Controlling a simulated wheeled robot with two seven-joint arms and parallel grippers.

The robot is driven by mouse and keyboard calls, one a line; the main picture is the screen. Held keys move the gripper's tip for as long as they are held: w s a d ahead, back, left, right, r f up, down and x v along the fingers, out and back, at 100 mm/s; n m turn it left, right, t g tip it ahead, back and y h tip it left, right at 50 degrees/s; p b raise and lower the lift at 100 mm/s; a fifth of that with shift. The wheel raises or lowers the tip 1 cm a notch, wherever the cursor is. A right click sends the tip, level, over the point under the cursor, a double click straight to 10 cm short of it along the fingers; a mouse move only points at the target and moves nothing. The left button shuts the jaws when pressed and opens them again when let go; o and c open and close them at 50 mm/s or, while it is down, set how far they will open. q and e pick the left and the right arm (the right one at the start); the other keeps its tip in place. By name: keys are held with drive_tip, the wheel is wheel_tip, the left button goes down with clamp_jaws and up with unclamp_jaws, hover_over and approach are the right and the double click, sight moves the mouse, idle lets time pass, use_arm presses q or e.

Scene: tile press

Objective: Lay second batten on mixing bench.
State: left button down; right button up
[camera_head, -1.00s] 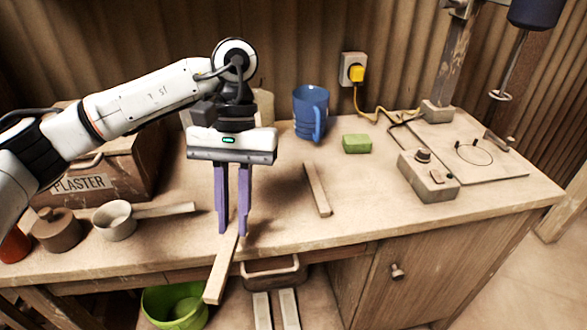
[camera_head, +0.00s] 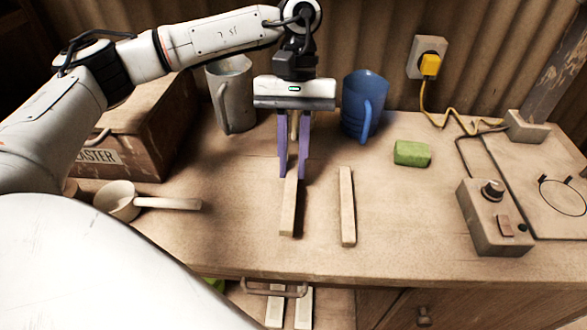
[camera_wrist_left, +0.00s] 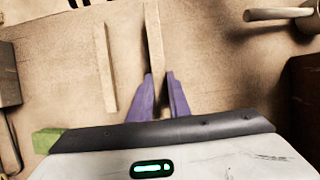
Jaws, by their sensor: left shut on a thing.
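My left gripper (camera_head: 291,173) points down over the mixing bench (camera_head: 400,245) with its purple fingers shut on a wooden batten (camera_head: 288,215). The held batten runs toward the front of the bench, over the bench top; I cannot tell whether it touches the surface. It also shows between the fingers in the left wrist view (camera_wrist_left: 153,45). Another batten (camera_head: 347,205) lies on the bench just to the right, roughly parallel and apart from it; it shows in the left wrist view too (camera_wrist_left: 106,70). My right gripper is not in view.
A blue jug (camera_head: 362,105), a grey jug (camera_head: 230,95) and a green block (camera_head: 411,153) stand behind. A ladle (camera_head: 120,201) and the plaster box (camera_head: 135,125) are at left. A control box (camera_head: 494,220) is at right. Two pale battens (camera_head: 303,308) lie below the bench.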

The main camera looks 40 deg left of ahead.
sight(294, 165)
use_arm(q)
drive_tip(key=shift+f, duration=1.35)
drive_tip(key=shift+f, duration=0.25)
drive_tip(key=c, duration=1.7)
unclamp_jaws()
drive_tip(key=shift+r, duration=0.1)
drive_tip(key=shift+o, duration=0.2)
drive_tip(key=shift+r, duration=0.1)
drive_tip(key=v, duration=1.2)
drive_tip(key=shift+p, duration=0.45)
